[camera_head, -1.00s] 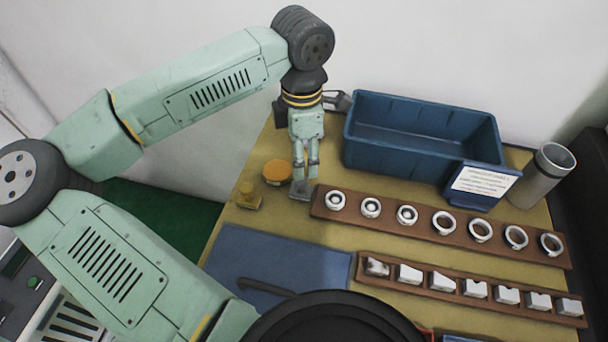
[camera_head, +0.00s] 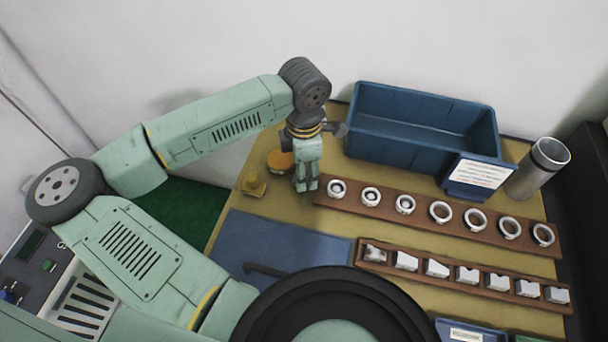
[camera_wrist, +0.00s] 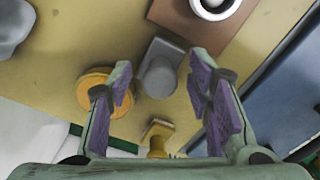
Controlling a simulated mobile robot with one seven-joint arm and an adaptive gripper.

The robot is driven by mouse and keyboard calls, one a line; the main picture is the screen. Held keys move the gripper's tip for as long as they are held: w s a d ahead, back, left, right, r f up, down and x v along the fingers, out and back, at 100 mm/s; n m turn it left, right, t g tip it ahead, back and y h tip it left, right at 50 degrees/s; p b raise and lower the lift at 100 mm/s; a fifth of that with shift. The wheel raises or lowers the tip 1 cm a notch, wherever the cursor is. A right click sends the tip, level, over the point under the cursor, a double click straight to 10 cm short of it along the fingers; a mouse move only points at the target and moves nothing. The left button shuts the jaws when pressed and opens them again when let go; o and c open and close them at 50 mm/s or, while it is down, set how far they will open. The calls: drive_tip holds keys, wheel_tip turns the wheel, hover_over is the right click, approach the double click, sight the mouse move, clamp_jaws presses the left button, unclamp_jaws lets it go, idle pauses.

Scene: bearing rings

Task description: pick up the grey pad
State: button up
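The grey pad (camera_wrist: 160,75) shows in the wrist view as a small grey block with a round grey knob, lying on the yellow tabletop. My gripper (camera_wrist: 160,70) is open, with a purple-lined finger on either side of the pad in the picture. I see no contact between the fingers and the pad. In the head view my gripper (camera_head: 306,188) points down at the table, just left of the ring rack, and hides the pad.
An orange round item (camera_head: 280,162) and a small yellow piece (camera_head: 253,186) are close to my gripper's left. The brown rack of rings (camera_head: 425,222) is close on its right. A blue bin (camera_head: 420,163) stands behind. A blue mat (camera_head: 275,245) lies in front.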

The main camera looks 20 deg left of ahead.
clamp_jaws()
idle(0.3)
drive_tip(key=shift+r, duration=0.2)
drive_tip(key=shift+r+b, duration=0.55)
drive_tip(key=shift+r, duration=0.05)
drive_tip(key=shift+s+d+r+b, duration=0.1)
drive_tip(key=shift+r+b, duration=0.5)
drive_tip(key=shift+r, duration=0.3)
drive_tip(key=s+d+b, duration=0.1)
drive_tip(key=s+d, duration=0.1)
drive_tip(key=s, duration=0.1)
drive_tip(key=s+d+b, duration=0.2)
drive_tip(key=s, duration=0.2)
drive_tip(key=s+d+r+b, duration=0.1)
drive_tip(key=s+d, duration=0.2)
drive_tip(key=s, duration=0.1)
drive_tip(key=shift+s+d, duration=0.1)
drive_tip(key=shift+s+d+f+b, duration=0.1)
drive_tip(key=shift+s+d+b, duration=0.15)
drive_tip(key=shift+b, duration=0.8)
drive_tip(key=shift+s+d+r+b, duration=0.45)
drive_tip(key=shift+s+b, duration=0.3)
drive_tip(key=shift+b, duration=0.15)
